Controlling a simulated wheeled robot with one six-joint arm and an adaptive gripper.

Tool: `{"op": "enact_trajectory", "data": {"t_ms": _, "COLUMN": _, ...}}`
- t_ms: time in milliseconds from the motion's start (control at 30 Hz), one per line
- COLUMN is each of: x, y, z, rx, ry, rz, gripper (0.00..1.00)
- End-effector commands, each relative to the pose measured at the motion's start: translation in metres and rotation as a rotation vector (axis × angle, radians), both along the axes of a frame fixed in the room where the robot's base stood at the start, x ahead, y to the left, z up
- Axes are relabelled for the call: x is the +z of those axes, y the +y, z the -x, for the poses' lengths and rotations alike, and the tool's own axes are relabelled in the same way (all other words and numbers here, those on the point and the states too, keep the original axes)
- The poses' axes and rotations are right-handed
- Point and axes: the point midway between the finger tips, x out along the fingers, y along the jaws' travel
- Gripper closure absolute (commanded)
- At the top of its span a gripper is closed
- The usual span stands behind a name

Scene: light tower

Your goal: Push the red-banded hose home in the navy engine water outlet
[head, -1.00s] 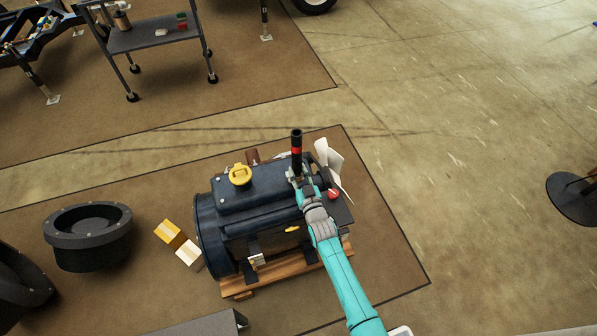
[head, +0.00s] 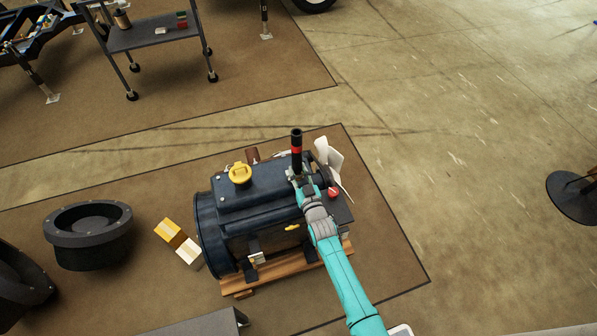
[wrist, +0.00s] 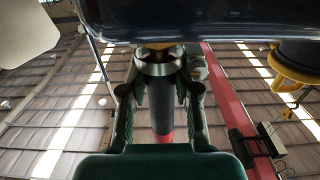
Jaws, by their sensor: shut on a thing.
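The black hose (head: 297,139) with its red band (head: 297,150) stands upright at the fan end of the navy engine (head: 262,205). My gripper (head: 297,175) is shut on the hose below the band. In the wrist view, its fingers (wrist: 160,98) lie on either side of the dark hose (wrist: 158,105), and the red band (wrist: 164,138) shows lower down. A metal ring (wrist: 159,65) sits at the hose's engine end, close to the dark engine body (wrist: 190,18). The outlet itself is mostly hidden, so I cannot tell how far the hose is seated.
A white fan (head: 329,160) and a red part (head: 333,193) are close to my gripper. A yellow cap (head: 240,174) is on the engine top. The engine rests on a wooden pallet (head: 287,275). Two small boxes (head: 178,243) and a black round housing (head: 88,258) stand left.

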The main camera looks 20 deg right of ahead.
Motion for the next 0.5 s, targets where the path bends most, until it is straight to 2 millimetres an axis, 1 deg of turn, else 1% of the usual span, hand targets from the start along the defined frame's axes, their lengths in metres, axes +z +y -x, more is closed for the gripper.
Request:
{"op": "enact_trajectory", "data": {"t_ms": 33, "x": -0.0058, "y": 0.0, "z": 0.0022, "rx": 0.0, "ry": 0.011, "rz": 0.001, "gripper": 1.0}}
{"op": "enact_trajectory", "data": {"t_ms": 200, "x": -0.0075, "y": 0.0, "z": 0.0027, "rx": 0.0, "ry": 0.014, "rz": 0.001, "gripper": 1.0}}
{"op": "enact_trajectory", "data": {"t_ms": 500, "x": -0.0007, "y": 0.0, "z": 0.0029, "rx": 0.0, "ry": 0.015, "rz": 0.001, "gripper": 1.0}}
